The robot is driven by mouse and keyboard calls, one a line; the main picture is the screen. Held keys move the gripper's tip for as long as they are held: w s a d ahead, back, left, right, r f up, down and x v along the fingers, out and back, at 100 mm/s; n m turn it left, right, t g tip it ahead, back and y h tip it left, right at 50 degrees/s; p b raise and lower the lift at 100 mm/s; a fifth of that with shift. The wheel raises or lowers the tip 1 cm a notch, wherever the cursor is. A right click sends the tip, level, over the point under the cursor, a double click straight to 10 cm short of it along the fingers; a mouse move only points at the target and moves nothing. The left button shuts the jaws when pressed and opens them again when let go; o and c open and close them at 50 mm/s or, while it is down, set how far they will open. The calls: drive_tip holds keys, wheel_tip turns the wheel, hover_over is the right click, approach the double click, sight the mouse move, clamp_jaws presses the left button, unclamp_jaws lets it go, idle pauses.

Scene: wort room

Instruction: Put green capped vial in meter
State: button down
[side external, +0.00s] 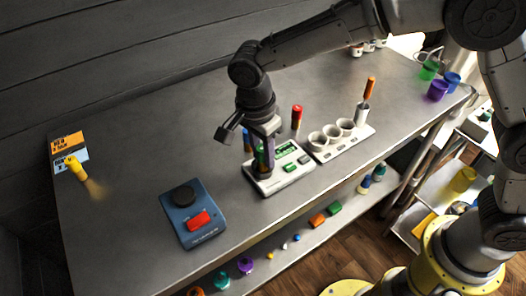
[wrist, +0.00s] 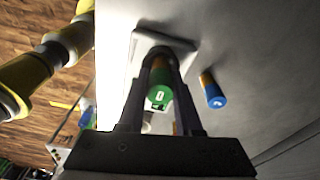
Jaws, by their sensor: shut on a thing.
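The meter (side external: 285,170) is a white box with a green display and green buttons, in the middle of the bench. My gripper (side external: 262,168) points down at its left end, shut on the green capped vial (side external: 259,155). In the wrist view the vial's green cap (wrist: 159,96) shows between the two fingers, with an orange-brown body beyond it. The vial lines up with a dark round part on the white meter (wrist: 137,45). The fingers hide much of the vial, and I cannot tell how deep its lower end sits.
A blue capped vial (wrist: 213,94) stands close beside my gripper, and a red capped vial (side external: 297,114) stands behind the meter. A white holder with several cups (side external: 333,136) is to the right. A blue device with a red button (side external: 198,220) is front left. The bench's left is mostly clear.

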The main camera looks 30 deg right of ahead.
sight(259, 175)
drive_tip(key=shift+f, duration=0.35)
drive_tip(key=shift+f, duration=0.35)
drive_tip(key=c, duration=0.6)
unclamp_jaws()
drive_tip(key=shift+s+d+f, duration=0.1)
drive_tip(key=shift+f, duration=0.05)
wheel_tip(259, 175, up, 14)
drive_tip(key=a, duration=0.1)
drive_tip(key=shift+a+f, duration=0.15)
drive_tip(key=shift+a, duration=0.15)
